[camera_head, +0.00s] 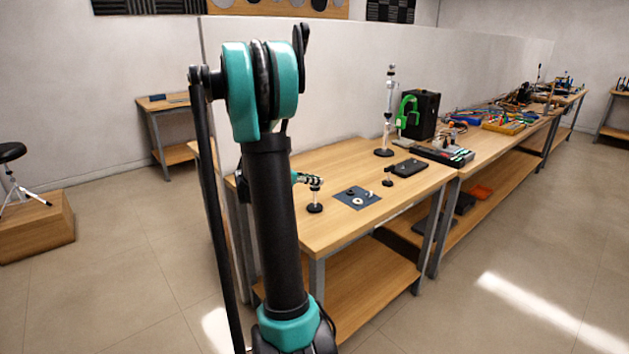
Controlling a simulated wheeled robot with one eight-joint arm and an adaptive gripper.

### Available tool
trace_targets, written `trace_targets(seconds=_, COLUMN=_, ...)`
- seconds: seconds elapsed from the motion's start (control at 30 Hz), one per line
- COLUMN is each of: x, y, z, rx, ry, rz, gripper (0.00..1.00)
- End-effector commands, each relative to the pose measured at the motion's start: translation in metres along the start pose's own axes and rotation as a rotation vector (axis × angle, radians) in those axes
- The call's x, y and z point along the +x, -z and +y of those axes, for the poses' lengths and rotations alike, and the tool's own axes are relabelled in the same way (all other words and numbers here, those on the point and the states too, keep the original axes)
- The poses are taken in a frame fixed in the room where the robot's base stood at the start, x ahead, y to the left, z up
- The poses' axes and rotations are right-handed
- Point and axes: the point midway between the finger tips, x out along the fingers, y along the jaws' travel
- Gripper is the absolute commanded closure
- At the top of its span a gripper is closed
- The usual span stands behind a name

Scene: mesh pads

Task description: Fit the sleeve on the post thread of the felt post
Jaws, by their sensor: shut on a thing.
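My gripper (311,180) shows small beside my arm, just above the near left part of the table. It is shut on a small pale piece, which seems to be the sleeve; the fingers hide most of it. A short post on a round black base (315,208) stands upright directly below the gripper and seems to be the felt post. Its pale shaft (315,196) shows between the base and the fingers. The thread is too small to make out, and I cannot tell whether the held piece touches the post. My arm hides the area left of it.
A dark blue mat (343,199) with several small parts lies right of the post. A small black stand (388,178) and a black tray (409,168) are farther right. A tall stand (387,115) rises behind. The table's front strip (350,230) is clear.

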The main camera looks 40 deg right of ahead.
Motion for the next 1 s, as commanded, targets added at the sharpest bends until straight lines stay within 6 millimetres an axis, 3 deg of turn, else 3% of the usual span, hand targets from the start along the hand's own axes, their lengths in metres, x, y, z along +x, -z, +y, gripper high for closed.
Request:
trace_targets(seconds=0.03, x=0.0, y=0.0, z=0.0, rx=0.0, ry=0.0, rz=0.0, gripper=0.96)
trace_targets(seconds=0.07, x=0.0, y=0.0, z=0.0, rx=0.0, ry=0.0, rz=0.0, gripper=0.84)
trace_targets(seconds=0.23, x=0.0, y=0.0, z=0.0, rx=0.0, ry=0.0, rz=0.0, gripper=0.64)
trace_targets(seconds=0.53, x=-0.001, y=0.0, z=0.0, rx=0.0, ry=0.0, rz=0.0, gripper=0.64)
trace_targets(seconds=0.67, x=-0.01, y=0.0, z=0.0, rx=0.0, ry=-0.001, rz=0.0, gripper=0.64)
trace_targets(seconds=1.0, x=-0.076, y=0.0, z=0.001, rx=-0.002, ry=-0.004, rz=0.0, gripper=0.64)
